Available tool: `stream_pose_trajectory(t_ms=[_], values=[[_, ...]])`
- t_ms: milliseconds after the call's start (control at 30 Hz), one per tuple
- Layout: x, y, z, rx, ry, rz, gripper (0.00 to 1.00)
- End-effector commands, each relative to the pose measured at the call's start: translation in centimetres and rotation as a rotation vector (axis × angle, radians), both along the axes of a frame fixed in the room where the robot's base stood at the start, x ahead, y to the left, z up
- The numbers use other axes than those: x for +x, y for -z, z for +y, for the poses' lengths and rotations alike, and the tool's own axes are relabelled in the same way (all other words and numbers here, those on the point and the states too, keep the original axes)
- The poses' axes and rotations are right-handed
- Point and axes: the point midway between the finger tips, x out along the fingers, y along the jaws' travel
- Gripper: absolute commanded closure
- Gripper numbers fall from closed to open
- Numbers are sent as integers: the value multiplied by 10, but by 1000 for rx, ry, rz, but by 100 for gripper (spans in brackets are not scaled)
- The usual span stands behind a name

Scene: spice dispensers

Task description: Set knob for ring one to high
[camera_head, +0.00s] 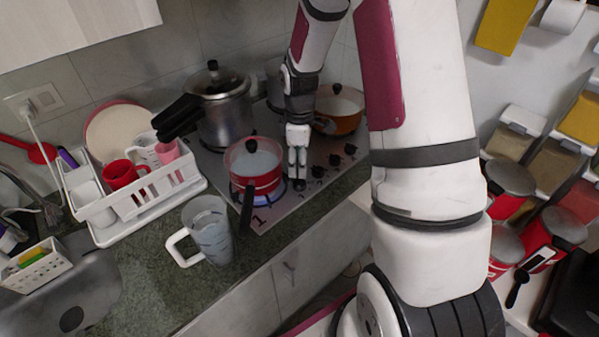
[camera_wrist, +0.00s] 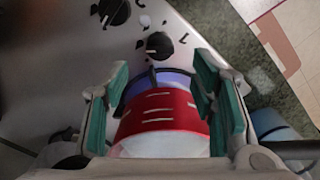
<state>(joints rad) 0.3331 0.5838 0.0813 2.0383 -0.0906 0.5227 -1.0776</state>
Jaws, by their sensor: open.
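The stove (camera_head: 262,217) has a row of black knobs along its front edge. The front-most knob (camera_head: 299,184) is beside the red saucepan (camera_head: 255,176) and just below my gripper (camera_head: 297,168). In the wrist view this knob (camera_wrist: 160,46) sits just beyond and between the fingertips, apart from them, with a white mark on its left side. My gripper (camera_wrist: 162,85) is open, with teal finger pads on either side of the saucepan (camera_wrist: 160,112) in that view and nothing held. A blue-violet glow (camera_wrist: 172,80) shows at the ring under the saucepan.
Another knob (camera_wrist: 115,12) lies farther along the row. A pressure cooker (camera_head: 222,108) and an orange pot (camera_head: 338,107) stand behind. The saucepan's dark handle (camera_head: 246,208) reaches toward the counter. A glass jug (camera_head: 208,230) and a white dish rack (camera_head: 140,195) stand left.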

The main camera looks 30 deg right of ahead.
Motion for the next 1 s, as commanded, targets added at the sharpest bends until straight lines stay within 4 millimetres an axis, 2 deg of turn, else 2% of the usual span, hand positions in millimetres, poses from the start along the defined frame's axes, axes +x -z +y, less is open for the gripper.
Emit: stream_pose_trajectory(t_ms=[100, 333, 1000], values=[[1, -24, 0, -1, 1, -4, 48], [1, -48, 0, 0, 2, -1, 48], [0, -56, 1, -2, 8, -6, 48]])
